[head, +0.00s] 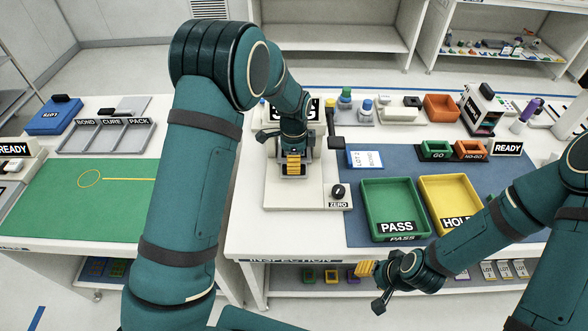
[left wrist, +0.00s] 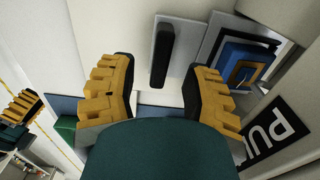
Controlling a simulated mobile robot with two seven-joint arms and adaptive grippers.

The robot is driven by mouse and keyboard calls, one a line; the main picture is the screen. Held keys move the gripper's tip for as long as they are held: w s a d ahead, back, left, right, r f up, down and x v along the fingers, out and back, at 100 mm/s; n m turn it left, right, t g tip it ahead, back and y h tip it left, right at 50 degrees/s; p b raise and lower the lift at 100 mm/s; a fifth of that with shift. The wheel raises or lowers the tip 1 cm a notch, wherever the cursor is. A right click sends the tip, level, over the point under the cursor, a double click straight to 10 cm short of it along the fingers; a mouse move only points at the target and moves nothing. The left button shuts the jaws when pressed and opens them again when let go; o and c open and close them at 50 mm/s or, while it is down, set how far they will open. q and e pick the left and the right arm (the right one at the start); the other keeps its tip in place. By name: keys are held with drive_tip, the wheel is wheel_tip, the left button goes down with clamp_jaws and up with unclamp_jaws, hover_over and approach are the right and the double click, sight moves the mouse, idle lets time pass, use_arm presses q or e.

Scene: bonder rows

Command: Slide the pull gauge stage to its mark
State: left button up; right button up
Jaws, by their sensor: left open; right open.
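The pull gauge (head: 308,197) is a white machine with a flat base and a black ZERO knob (head: 338,191), standing on the white bench. My left gripper (head: 292,164) is over its middle and hides much of it. In the left wrist view my left gripper (left wrist: 158,98) is open. A black upright bar (left wrist: 162,52) on a pale grey plate, apparently the stage's handle, shows beyond and between its fingers, apart from them. A blue block with a copper square (left wrist: 243,62) sits to the right. I cannot make out the mark. My right gripper (head: 368,270) is open and empty near the bench's front edge.
A green PASS tray (head: 394,234) and a yellow HOLD tray (head: 451,184) stand right of the gauge on a blue mat (head: 347,218). A blue LOT 2 BOND card (head: 366,159) lies close to the gauge. A green mat (head: 60,205) is on the left bench.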

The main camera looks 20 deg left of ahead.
use_arm(q)
drive_tip(key=shift+f, duration=2.05)
clamp_jaws()
